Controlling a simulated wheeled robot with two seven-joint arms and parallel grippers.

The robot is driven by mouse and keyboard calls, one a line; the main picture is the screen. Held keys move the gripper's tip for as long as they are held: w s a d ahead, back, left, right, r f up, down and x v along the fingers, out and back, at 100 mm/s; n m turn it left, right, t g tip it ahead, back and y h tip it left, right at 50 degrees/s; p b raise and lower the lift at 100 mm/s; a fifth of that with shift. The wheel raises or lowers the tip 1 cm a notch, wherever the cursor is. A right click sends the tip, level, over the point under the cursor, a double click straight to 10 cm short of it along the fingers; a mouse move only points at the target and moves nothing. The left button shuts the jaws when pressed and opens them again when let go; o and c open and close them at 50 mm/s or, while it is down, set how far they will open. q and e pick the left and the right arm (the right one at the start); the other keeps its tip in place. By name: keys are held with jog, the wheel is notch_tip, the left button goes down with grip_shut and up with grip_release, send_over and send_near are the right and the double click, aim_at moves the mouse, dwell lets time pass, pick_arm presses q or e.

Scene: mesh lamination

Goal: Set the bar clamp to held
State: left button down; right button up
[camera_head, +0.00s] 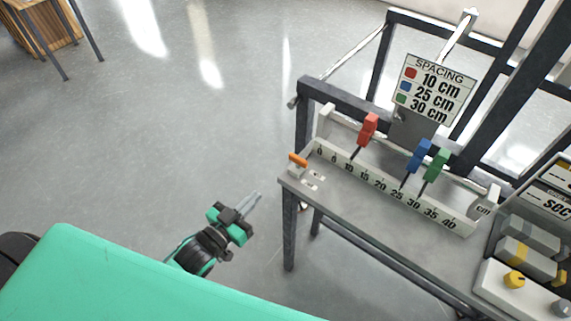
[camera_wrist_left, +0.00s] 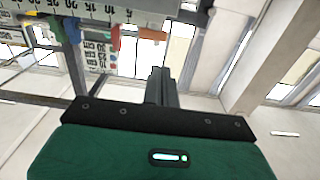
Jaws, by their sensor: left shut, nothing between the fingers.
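An orange lever (camera_head: 298,160), which I take to be the bar clamp's handle, sits at the left end of the ruler bar (camera_head: 364,172) on the table. Small white labels (camera_head: 312,181) lie beside it, too small to read. In the left wrist view a small orange part (camera_wrist_left: 129,28) shows near the bar's end. My left gripper (camera_head: 256,196) is shut and empty, left of the table and apart from the lever. Its closed fingers show in the left wrist view (camera_wrist_left: 161,84). My right gripper is out of view.
Red (camera_head: 368,130), blue (camera_head: 418,156) and green (camera_head: 436,166) markers stand along the bar. A spacing sign (camera_head: 435,88) rises behind it. A control box with a yellow knob (camera_head: 514,279) is at the right. Dark frame bars stand behind.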

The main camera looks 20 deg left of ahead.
aim_at(291, 159)
pick_arm(q)
jog(key=shift+w, duration=0.1)
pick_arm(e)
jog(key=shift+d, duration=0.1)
pick_arm(q)
jog(key=p+x, duration=0.3)
jog(key=x, duration=0.9)
jog(key=shift+w+d, duration=0.2)
jog(key=shift+w, duration=0.15)
jog(key=shift+w+d+f+p, duration=0.1)
jog(key=shift+w+d+p, duration=0.05)
jog(key=shift+w+p, duration=0.3)
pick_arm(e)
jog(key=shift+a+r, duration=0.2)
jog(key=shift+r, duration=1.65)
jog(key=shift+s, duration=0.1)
